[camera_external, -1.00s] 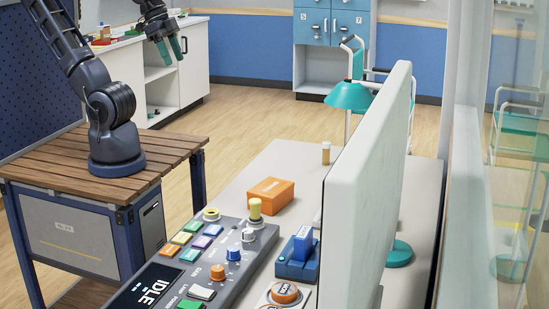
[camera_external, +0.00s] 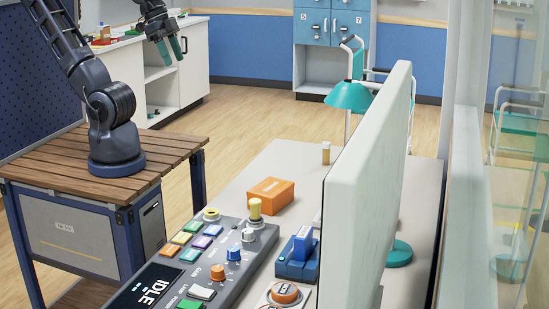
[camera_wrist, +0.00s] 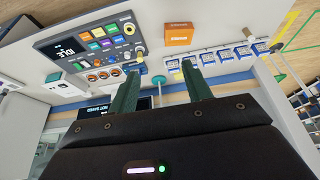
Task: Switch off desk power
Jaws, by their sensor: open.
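The grey desk console (camera_external: 243,277) stands at the lower middle of the external view, with an "IDLE" display (camera_external: 148,290), coloured buttons, knobs and a yellow-topped lever (camera_external: 255,207). Near its front edge are a white switch (camera_external: 201,293) and a green switch (camera_external: 190,304), partly cut off; small labels beside them are hard to read. In the wrist view the console (camera_wrist: 82,35) shows at the upper left. My gripper (camera_external: 180,46) is raised at the top left, far from the console. Its two green fingers (camera_wrist: 160,70) are apart and empty.
An orange box (camera_external: 270,194), a small bottle (camera_external: 326,152) and a blue device (camera_external: 298,258) are on the desk. A tall white panel (camera_external: 372,185) and a teal lamp (camera_external: 350,96) rise at the right.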

